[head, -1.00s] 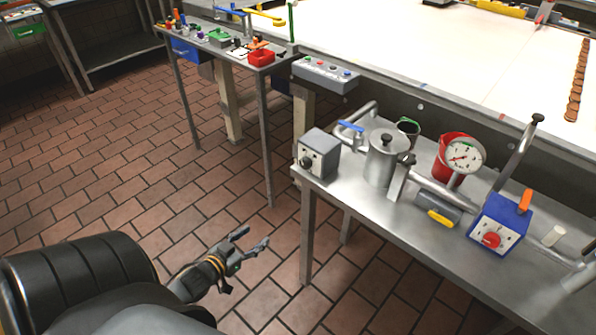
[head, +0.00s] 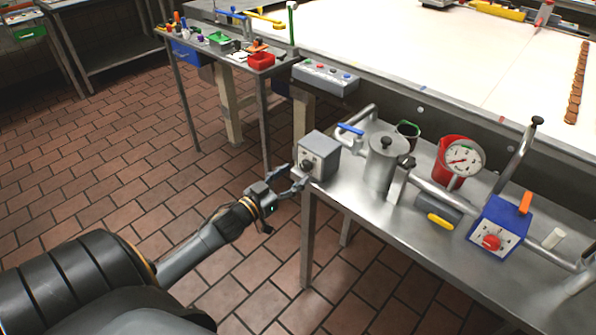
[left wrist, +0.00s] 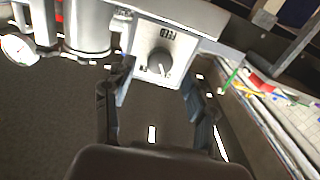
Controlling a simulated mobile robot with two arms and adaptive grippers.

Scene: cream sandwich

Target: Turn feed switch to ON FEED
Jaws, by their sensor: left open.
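The feed switch is a grey box (head: 322,150) at the left corner of the steel table, with a dark round knob (head: 307,165) on its front face. In the left wrist view the knob (left wrist: 160,61) shows with the word FEED printed above it. My left gripper (head: 296,178) is open in front of the box, with its fingertips close to the front face. In the left wrist view its two fingers (left wrist: 156,88) stand apart, one on each side below the knob, with nothing between them. I cannot tell whether a fingertip touches the box. My right gripper is not in view.
A steel pot (head: 383,165) and pipework stand right of the box. A red jug (head: 447,178), a dial gauge (head: 463,159) and a blue box with a red knob (head: 497,226) are farther right. A button panel (head: 325,77) is behind. The floor left of the table is clear.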

